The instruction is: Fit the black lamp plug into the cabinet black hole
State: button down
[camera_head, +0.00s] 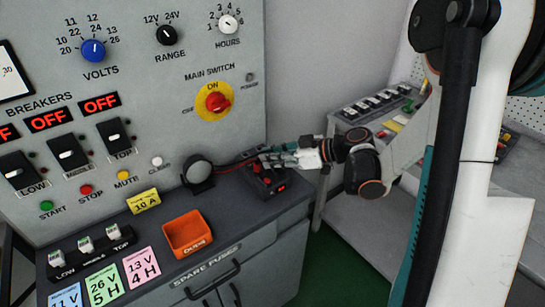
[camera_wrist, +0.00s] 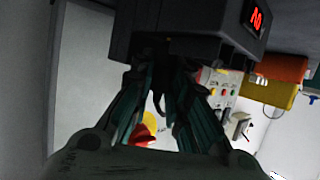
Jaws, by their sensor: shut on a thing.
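In the head view my gripper (camera_head: 267,160) reaches in from the right over a small black box (camera_head: 277,188) with a red display on the grey cabinet top. In the wrist view my gripper (camera_wrist: 168,62) is shut on a small dark thing at the box, apparently the black lamp plug (camera_wrist: 160,75). The fingers hide most of it, and I cannot tell whether it is in a hole. The black hole is hidden. The round lamp (camera_head: 198,171) stands left of the box, with a red and dark lead running toward my gripper.
An orange bin (camera_head: 169,238) and a yellow fuse note (camera_head: 143,201) are on the cabinet top. Behind is a panel with the red main switch (camera_head: 218,102) and several breakers. A grey bench (camera_head: 372,120) stands at the right. Green floor shows between.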

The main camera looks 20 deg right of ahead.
jog(key=shift+f, duration=0.2)
jog(key=c, duration=1.5)
grip_release()
jog(key=shift+w, duration=0.1)
jog(key=shift+o, duration=0.2)
jog(key=o, duration=0.4)
jog(key=shift+r+p, duration=1.95)
jog(key=shift+r, duration=0.8)
jog(key=shift+a, duration=0.1)
